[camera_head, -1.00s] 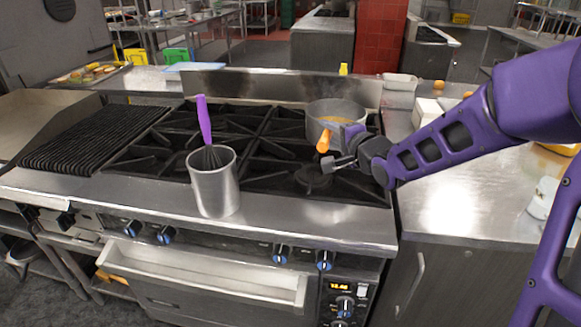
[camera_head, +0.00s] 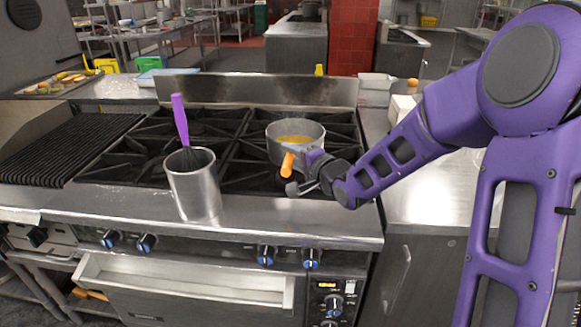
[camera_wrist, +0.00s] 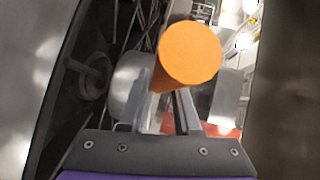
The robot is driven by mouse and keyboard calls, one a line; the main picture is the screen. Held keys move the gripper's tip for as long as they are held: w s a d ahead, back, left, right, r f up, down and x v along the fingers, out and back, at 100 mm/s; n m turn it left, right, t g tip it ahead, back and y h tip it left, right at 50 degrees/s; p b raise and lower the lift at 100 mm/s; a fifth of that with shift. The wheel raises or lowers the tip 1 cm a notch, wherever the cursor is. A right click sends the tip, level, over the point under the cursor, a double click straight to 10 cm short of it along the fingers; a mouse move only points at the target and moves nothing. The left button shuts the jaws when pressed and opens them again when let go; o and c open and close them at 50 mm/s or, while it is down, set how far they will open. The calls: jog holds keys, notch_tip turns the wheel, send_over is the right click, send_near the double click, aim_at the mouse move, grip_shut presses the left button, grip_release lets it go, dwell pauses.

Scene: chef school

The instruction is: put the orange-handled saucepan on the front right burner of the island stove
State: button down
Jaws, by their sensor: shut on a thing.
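The saucepan (camera_head: 270,140) is a grey metal pan with yellowish contents and an orange handle (camera_head: 287,166). It is over the right part of the island stove (camera_head: 240,222), with its handle pointing toward the front. My gripper (camera_head: 300,170) is shut on the handle, reaching in from the right. In the wrist view, the round orange handle end (camera_wrist: 188,55) shows between the two grey fingers. The front right burner is largely hidden by the gripper and pan. I cannot tell whether the pan touches the grates.
A metal canister (camera_head: 196,190) holding a purple-handled whisk (camera_head: 181,120) stands on the stove's front ledge, left of the pan. A ridged grill (camera_head: 65,148) is at the left. A steel counter (camera_head: 430,195) adjoins on the right. A low backsplash (camera_head: 240,90) closes the rear.

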notch_tip(320, 180, down, 3)
jog(key=shift+r, duration=0.2)
jog(key=c, duration=0.6)
grip_release()
jog(key=shift+f, duration=0.1)
jog(key=shift+s, duration=0.1)
jog(key=p+v, duration=0.1)
jog(key=v, duration=1.1)
